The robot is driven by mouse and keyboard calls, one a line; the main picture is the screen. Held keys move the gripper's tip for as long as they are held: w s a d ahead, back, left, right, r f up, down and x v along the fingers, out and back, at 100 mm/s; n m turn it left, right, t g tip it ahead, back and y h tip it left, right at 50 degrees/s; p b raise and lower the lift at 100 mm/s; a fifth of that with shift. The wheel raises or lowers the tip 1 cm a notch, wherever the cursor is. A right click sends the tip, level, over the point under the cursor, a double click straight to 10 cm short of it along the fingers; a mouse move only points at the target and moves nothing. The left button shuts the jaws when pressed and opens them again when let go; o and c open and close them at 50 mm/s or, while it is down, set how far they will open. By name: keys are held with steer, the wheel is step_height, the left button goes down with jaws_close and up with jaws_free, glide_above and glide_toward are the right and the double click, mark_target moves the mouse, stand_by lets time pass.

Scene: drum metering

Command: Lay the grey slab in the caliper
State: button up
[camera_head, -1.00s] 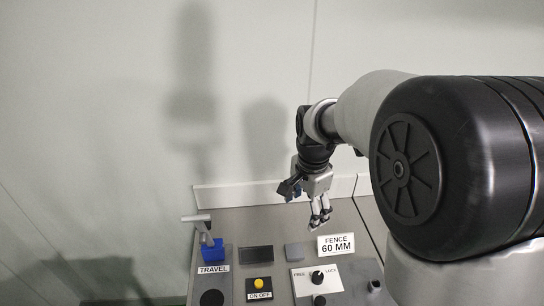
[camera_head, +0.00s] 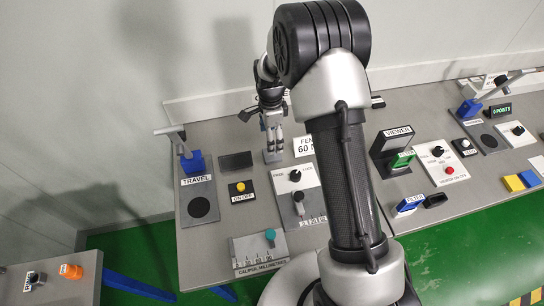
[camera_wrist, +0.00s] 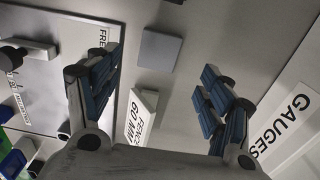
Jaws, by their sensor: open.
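The grey slab (camera_head: 272,156) is a small flat square block on the grey bench, left of the white FENCE sign (camera_head: 304,146). In the wrist view the slab (camera_wrist: 160,49) lies beyond and between the spread fingers. My gripper (camera_head: 275,148) is open and empty, pointing down over the slab; its fingertips partly cover it in the head view. In the wrist view my gripper (camera_wrist: 157,80) shows a wide gap between its blue-padded fingers. The caliper (camera_head: 248,248) is a grey plate with a teal knob (camera_head: 270,234) near the bench's front edge.
The blue TRAVEL lever (camera_head: 192,160) stands left. My arm hides the middle of the bench. A VIEWER stand (camera_head: 386,152) is at right.

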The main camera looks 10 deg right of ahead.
step_height(320, 180, down, 8)
steer(key=shift+d+b, duration=0.15)
steer(key=shift+b, duration=0.8)
steer(key=shift+c, duration=0.5)
steer(key=c, duration=1.1)
steer(key=shift+r, duration=0.1)
steer(key=shift+c, duration=0.2)
